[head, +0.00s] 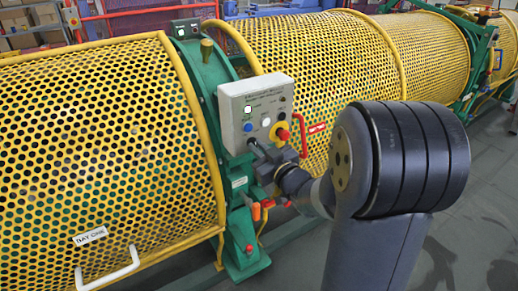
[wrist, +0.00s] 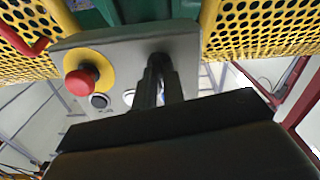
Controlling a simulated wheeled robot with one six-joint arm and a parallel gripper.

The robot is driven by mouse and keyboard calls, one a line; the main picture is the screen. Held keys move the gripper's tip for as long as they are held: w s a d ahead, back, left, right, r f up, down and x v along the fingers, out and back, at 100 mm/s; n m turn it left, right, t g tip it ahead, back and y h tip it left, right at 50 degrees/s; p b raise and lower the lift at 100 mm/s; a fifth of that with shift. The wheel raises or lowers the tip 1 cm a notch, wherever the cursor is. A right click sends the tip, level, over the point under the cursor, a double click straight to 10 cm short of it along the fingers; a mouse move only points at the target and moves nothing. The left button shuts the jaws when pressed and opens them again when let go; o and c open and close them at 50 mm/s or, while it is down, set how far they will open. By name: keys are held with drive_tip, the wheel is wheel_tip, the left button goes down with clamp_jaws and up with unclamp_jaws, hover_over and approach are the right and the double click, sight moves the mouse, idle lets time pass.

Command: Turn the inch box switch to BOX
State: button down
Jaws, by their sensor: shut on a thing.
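The inch box (head: 233,106) is a light grey control box on the green frame between yellow mesh guards. Its face carries a white-lit spot, small buttons, a blue button (head: 247,127) and a red mushroom button on a yellow plate (head: 282,133). My gripper (head: 252,144) is at the box's lower left corner, with its fingers against the face. In the wrist view my gripper (wrist: 160,65) is shut on the dark switch at the box face. The fingers hide most of the switch, and its pointed position cannot be read. The box (wrist: 120,45) fills the upper middle there.
The red mushroom button (wrist: 79,82) sits close to the fingers in the wrist view. A red bar handle (head: 300,135) is right of the box. Orange parts (head: 256,211) are below it. A guard handle (head: 108,272) is at lower left. Floor at right is clear.

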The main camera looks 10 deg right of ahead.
drive_tip(key=shift+f+b, duration=0.15)
drive_tip(key=shift+b, duration=0.2)
drive_tip(key=shift+n+b, duration=2)
drive_tip(key=shift+b, duration=0.15)
drive_tip(key=c, duration=1.5)
unclamp_jaws()
drive_tip(key=v, duration=1)
drive_tip(key=shift+s+p, duration=0.4)
drive_tip(key=shift+p, duration=0.05)
